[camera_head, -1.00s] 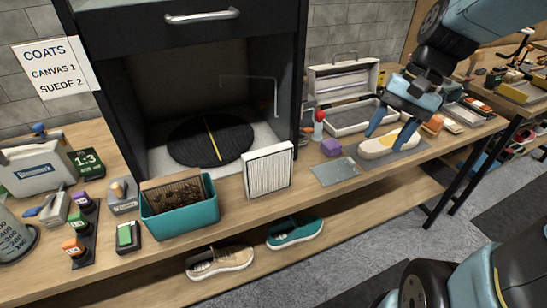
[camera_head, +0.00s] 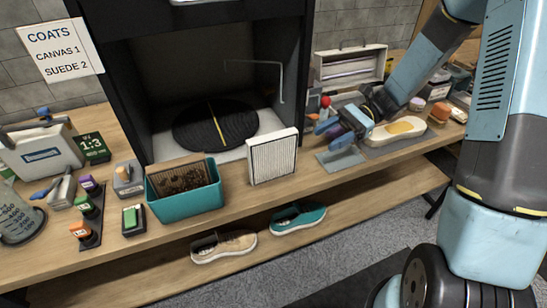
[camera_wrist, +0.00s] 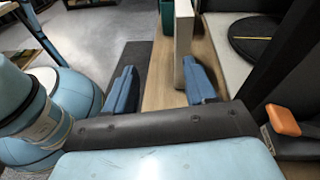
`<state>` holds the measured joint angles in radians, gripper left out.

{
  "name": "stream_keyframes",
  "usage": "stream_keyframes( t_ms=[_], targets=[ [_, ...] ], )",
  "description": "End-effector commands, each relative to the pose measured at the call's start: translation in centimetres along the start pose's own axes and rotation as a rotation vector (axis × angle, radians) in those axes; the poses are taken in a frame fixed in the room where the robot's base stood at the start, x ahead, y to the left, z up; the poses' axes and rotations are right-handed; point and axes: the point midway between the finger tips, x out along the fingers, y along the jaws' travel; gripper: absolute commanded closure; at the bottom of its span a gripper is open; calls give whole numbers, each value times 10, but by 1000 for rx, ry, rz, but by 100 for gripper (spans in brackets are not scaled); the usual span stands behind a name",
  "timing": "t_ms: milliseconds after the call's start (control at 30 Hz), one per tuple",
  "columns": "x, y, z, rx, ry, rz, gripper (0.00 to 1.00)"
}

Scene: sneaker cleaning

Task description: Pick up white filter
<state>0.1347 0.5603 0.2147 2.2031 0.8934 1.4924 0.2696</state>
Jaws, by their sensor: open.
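The white filter (camera_head: 272,158) is a pleated panel in a white frame. It stands upright on the wooden bench in front of the black booth, just right of the teal bin. My gripper (camera_head: 334,134) is right of the filter, open and empty, its blue fingers pointing left toward it. In the wrist view the filter (camera_wrist: 183,40) shows edge-on as a tall pale slab ahead of my gripper (camera_wrist: 162,88), nearer the right finger. The fingers are apart from each other, with bench and dark floor showing between them.
The teal bin (camera_head: 186,201) stands left of the filter. The booth's round black turntable (camera_head: 215,125) is behind it. A grey mat (camera_head: 340,160) and a pale sole-shaped piece (camera_head: 396,131) lie to the right. Two shoes rest on the lower shelf (camera_head: 170,259).

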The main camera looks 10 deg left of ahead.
Motion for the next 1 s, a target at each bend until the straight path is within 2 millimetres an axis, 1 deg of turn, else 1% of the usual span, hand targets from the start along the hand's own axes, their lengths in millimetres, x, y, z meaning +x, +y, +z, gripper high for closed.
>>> stream_keyframes(
  t_ms=[33,100,233,367,467,567,800,900,1000],
  targets=[
    [2,-4,-9,27,-46,-17,45],
    [4,-10,-17,59,-101,-38,45],
    [6,-18,-28,97,-173,-69,45],
    [8,-22,-34,117,-209,-85,45],
    [14,-23,-33,121,-219,-89,45],
    [28,-24,-30,123,-220,-87,45],
    [68,-28,-21,122,-217,-86,45],
    [80,-30,-18,122,-218,-88,45],
    [88,-31,-17,122,-217,-89,45]
  ],
)
